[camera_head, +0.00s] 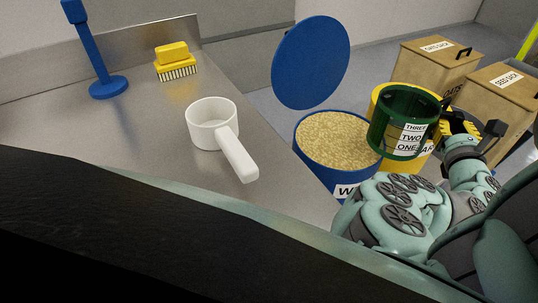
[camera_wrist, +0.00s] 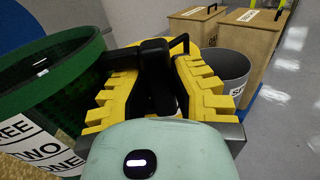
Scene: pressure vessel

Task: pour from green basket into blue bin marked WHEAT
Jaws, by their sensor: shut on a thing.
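The green basket (camera_head: 403,121) is a round green container with a white label reading THREE, TWO, ONE. It hangs upright in the air at the right side of the blue bin (camera_head: 342,173), partly over its rim in the head view. My gripper (camera_head: 459,127) is shut on the basket's dark handle at its right. In the wrist view the yellow fingers of my gripper (camera_wrist: 160,92) close around the black handle, with the green basket (camera_wrist: 50,85) at left. The blue bin is full of tan grain, and its label shows only a W. The basket's contents are hidden.
A round blue lid (camera_head: 311,62) stands up behind the blue bin. A yellow bin (camera_head: 388,101) is behind the basket. Two tan boxes (camera_head: 437,62) stand at the right. The steel counter (camera_head: 150,135) at left holds a white scoop (camera_head: 213,124), a yellow brush (camera_head: 174,62) and a blue stand (camera_head: 108,86).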

